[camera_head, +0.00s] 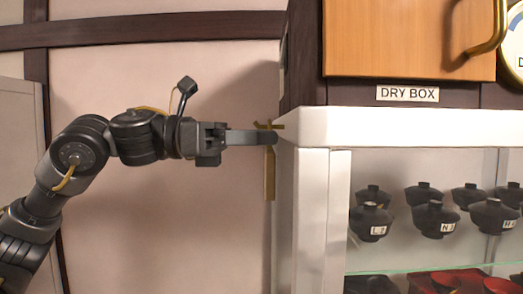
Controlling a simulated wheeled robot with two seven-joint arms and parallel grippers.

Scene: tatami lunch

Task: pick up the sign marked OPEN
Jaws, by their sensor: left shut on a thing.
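My left gripper (262,137) reaches in from the left and is shut at the side of the white cabinet. It is shut on a thin tan-gold sign (270,175), which hangs down below the fingers and is seen almost edge-on. A short piece of the same colour shows just above the fingertips. No lettering on the sign can be read from here, so I cannot see the word OPEN. I cannot tell whether the sign still touches the cabinet side or a hook. My right gripper is not in view.
The white cabinet (311,200) stands close by on the right, with several dark lidded bowls (371,222) on its shelves. A wooden box (408,40) labelled DRY BOX sits on top. The plain wall (170,225) is behind my left arm.

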